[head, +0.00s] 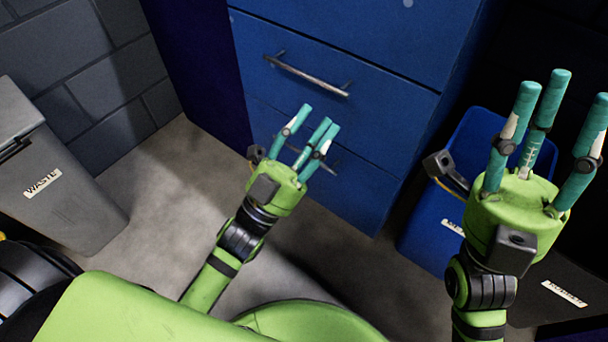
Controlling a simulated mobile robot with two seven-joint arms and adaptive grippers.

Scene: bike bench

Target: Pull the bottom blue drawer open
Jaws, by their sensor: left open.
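The bottom blue drawer (350,192) is in the middle of the head view, low on the blue cabinet and shut. Its handle (328,158) is partly hidden behind my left gripper. My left gripper (311,130) is green with teal fingers. It is open and empty, in front of the bottom drawer with its fingertips over the handle area; I cannot tell whether they touch. My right gripper (550,105) is at the right, raised, with its teal fingers spread and nothing between them.
A higher drawer with a metal bar handle (306,75) is shut above. A blue bin (425,225) stands close to the cabinet's right side, with a dark bin (535,297) nearer. A grey waste bin (60,190) stands at left. The concrete floor (165,190) between is clear.

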